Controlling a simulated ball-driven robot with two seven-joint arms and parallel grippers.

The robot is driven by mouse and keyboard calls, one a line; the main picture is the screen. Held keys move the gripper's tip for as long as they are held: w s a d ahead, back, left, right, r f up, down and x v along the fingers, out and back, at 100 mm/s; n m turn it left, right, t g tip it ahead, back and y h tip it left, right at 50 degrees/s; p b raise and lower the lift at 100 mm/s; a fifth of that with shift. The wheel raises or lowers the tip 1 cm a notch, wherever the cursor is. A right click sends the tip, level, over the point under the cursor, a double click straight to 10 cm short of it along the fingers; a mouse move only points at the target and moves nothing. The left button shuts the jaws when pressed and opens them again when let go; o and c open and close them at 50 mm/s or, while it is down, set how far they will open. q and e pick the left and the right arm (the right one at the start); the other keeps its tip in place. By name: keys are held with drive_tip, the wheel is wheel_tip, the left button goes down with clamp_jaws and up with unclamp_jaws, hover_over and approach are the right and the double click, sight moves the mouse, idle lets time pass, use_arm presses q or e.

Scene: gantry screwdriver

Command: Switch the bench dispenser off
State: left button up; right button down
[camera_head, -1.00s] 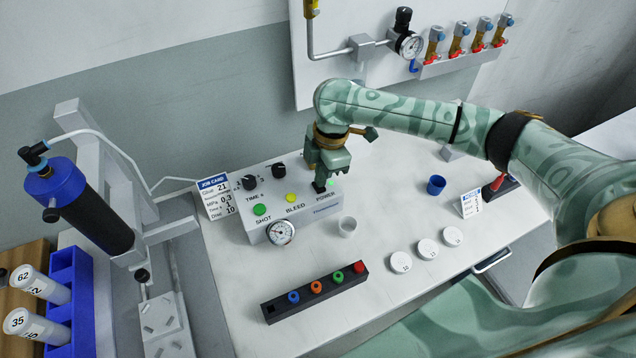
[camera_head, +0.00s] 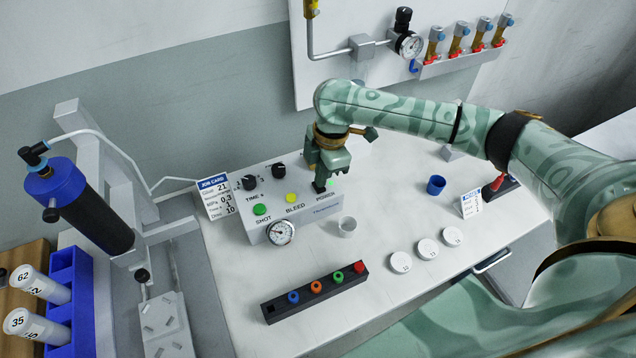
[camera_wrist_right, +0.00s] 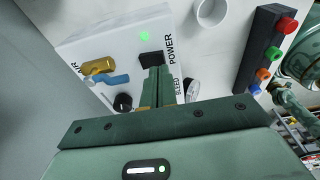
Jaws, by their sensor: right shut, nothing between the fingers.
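The bench dispenser (camera_head: 300,228) is a white box on the bench with a green SHOT button (camera_head: 260,209), a yellow BLEED button (camera_head: 291,198), black knobs and a round gauge (camera_head: 281,232). My right gripper (camera_head: 320,187) is shut and empty, its tips at the POWER switch. In the right wrist view the black POWER switch (camera_wrist_right: 151,59) shows just beyond the closed fingertips (camera_wrist_right: 158,72); I cannot tell whether they touch. My left gripper is not in view.
A small clear cup (camera_head: 347,226) stands right of the dispenser. A black rack with coloured tips (camera_head: 316,292), several white lids (camera_head: 427,249) and a blue cup (camera_head: 436,185) are on the bench. A job card (camera_head: 215,196) stands at the dispenser's left.

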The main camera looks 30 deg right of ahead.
drive_tip(key=shift+f, duration=0.9)
idle(0.6)
drive_tip(key=shift+r+p, duration=0.9)
drive_tip(key=shift+r, duration=0.05)
wheel_tip(320, 180, up, 5)
drive_tip(key=p, duration=0.6)
drive_tip(key=shift+r, duration=0.1)
